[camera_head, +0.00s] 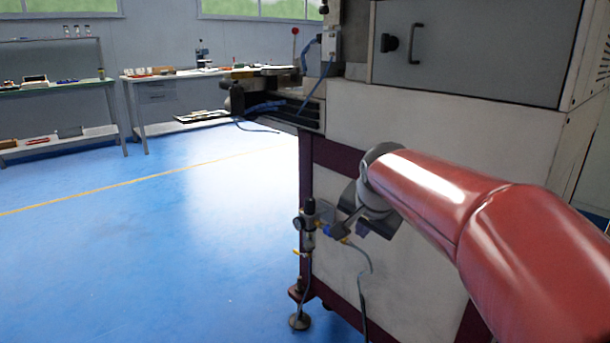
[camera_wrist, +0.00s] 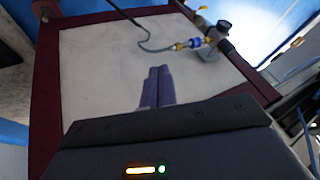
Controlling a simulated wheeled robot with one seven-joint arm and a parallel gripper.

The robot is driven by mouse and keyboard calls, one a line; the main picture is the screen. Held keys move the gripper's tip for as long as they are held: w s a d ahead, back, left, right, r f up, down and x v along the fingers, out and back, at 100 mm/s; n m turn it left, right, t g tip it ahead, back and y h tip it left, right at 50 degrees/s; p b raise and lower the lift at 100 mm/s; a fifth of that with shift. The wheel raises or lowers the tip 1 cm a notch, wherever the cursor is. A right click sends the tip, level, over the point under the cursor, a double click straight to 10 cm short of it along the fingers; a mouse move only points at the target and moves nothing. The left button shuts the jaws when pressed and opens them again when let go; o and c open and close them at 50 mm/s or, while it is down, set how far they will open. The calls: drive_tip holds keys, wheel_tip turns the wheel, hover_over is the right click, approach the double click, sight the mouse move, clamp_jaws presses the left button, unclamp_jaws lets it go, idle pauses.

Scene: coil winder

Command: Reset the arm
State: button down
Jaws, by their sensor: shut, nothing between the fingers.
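My red arm reaches in from the right in the head view, and its grey end with my gripper (camera_head: 345,222) is in front of the lower side of the coil winder (camera_head: 440,125). In the wrist view my gripper (camera_wrist: 157,72) shows two purple-grey fingers side by side, touching, with nothing between them. Behind the fingers is the machine's pale side panel (camera_wrist: 100,70) with its dark red frame. I cannot tell the exact gap between fingertips and panel.
An air regulator with gauge and hose (camera_head: 310,225) sits on the machine's front leg, close to my gripper; its fittings (camera_wrist: 205,42) show in the wrist view. Workbenches (camera_head: 160,80) stand at the back wall. The blue floor (camera_head: 150,250) at left is clear.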

drive_tip(key=s+f+n+p, duration=0.1)
drive_tip(key=s+n, duration=0.3)
drive_tip(key=s, duration=0.8)
drive_tip(key=s+f+n+g+p, duration=0.1)
drive_tip(key=s+f+n+p, duration=0.1)
drive_tip(key=s, duration=1.1)
drive_tip(key=shift+d+n+p, duration=0.15)
drive_tip(key=shift+n+p, duration=0.75)
drive_tip(key=shift+p, duration=0.1)
drive_tip(key=shift+s+r, duration=0.1)
